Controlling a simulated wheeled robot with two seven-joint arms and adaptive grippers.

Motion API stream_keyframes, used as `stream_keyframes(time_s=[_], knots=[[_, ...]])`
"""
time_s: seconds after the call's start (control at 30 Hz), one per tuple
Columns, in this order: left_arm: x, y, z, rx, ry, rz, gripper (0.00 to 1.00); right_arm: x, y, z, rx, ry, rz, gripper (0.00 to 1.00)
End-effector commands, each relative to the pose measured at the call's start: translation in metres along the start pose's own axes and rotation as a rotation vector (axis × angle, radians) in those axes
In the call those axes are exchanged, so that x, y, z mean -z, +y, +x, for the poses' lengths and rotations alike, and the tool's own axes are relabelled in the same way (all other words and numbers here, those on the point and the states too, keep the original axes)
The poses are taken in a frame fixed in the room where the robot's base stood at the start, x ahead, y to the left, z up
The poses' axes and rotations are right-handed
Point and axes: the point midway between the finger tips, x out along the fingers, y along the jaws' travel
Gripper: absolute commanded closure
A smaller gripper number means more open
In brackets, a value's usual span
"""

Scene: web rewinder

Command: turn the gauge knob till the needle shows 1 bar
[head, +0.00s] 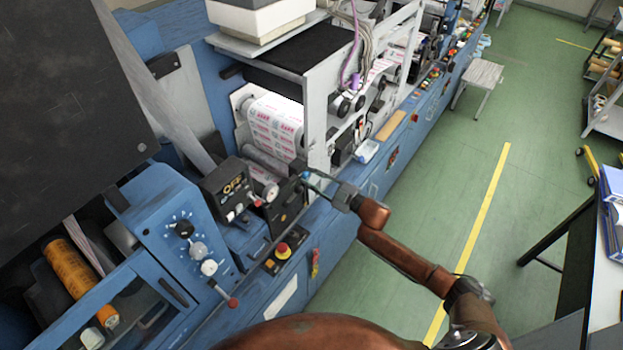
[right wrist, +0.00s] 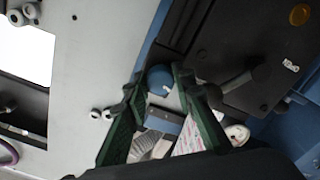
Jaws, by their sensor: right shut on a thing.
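My right gripper (head: 310,178) reaches in from the right to the front of the machine, beside the white frame plate. In the right wrist view its two dark green fingers (right wrist: 158,85) stand on either side of a small round blue knob (right wrist: 160,79) with a white mark, and are shut on it. In the head view the knob is mostly hidden at the fingertips. A small white round dial (head: 271,192), likely the gauge, sits left of the gripper. Its needle is too small to read. My left gripper is not in view.
A black box with an orange display (head: 233,187) and a red stop button (head: 282,250) are left of my gripper. A blue panel with knobs (head: 185,240) is further left. The white frame plate (head: 319,120) rises close behind. Green floor (head: 440,190) is free to the right.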

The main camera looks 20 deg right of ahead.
Motion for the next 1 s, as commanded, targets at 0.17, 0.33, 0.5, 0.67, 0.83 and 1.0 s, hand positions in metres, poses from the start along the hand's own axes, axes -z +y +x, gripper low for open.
stream_keyframes(time_s=[0.17, 0.33, 0.5, 0.67, 0.83, 1.0], knots=[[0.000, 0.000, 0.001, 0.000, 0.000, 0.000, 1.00, -0.001, 0.002, -0.001, -0.003, -0.003, -0.016, 1.00], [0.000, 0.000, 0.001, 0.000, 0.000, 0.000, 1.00, -0.001, 0.002, 0.000, -0.003, -0.003, -0.017, 1.00], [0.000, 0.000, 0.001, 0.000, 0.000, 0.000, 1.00, -0.001, 0.002, 0.000, -0.003, -0.003, -0.017, 0.76], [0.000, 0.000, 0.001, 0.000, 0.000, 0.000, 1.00, -0.001, 0.002, 0.000, -0.002, -0.002, -0.017, 0.69], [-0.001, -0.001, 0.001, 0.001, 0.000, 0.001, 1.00, 0.000, 0.001, 0.000, -0.001, -0.001, -0.016, 0.69], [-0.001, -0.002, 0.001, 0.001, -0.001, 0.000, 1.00, -0.002, 0.000, -0.010, 0.000, -0.003, -0.015, 0.69]])
